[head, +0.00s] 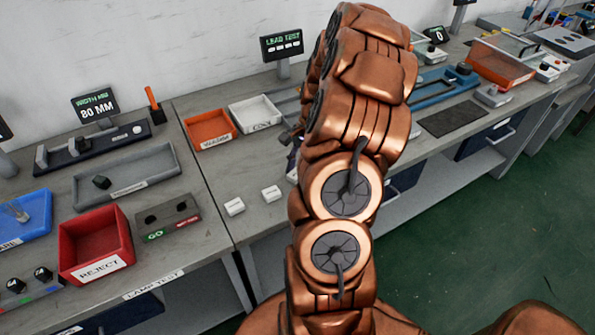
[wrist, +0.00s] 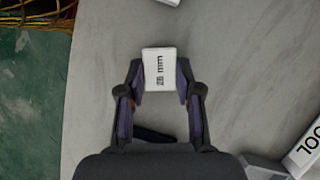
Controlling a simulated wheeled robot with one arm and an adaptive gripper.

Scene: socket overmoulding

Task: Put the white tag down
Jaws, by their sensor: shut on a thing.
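The white tag (wrist: 159,68) is a small white block with dark lettering that seems to read "26 mm". In the wrist view it sits between the fingertips of my gripper (wrist: 160,80), which is shut on it. The grey table top is below; I cannot tell whether the tag touches it. In the head view my copper-coloured arm hides my gripper and the held tag.
Another white piece shows at the wrist view's top edge (wrist: 168,2). A labelled holder (wrist: 304,150) is at lower right. In the head view, two white blocks (head: 234,206) (head: 271,194) lie near the table's front edge, before an orange tray (head: 210,143) and a white tray (head: 254,128).

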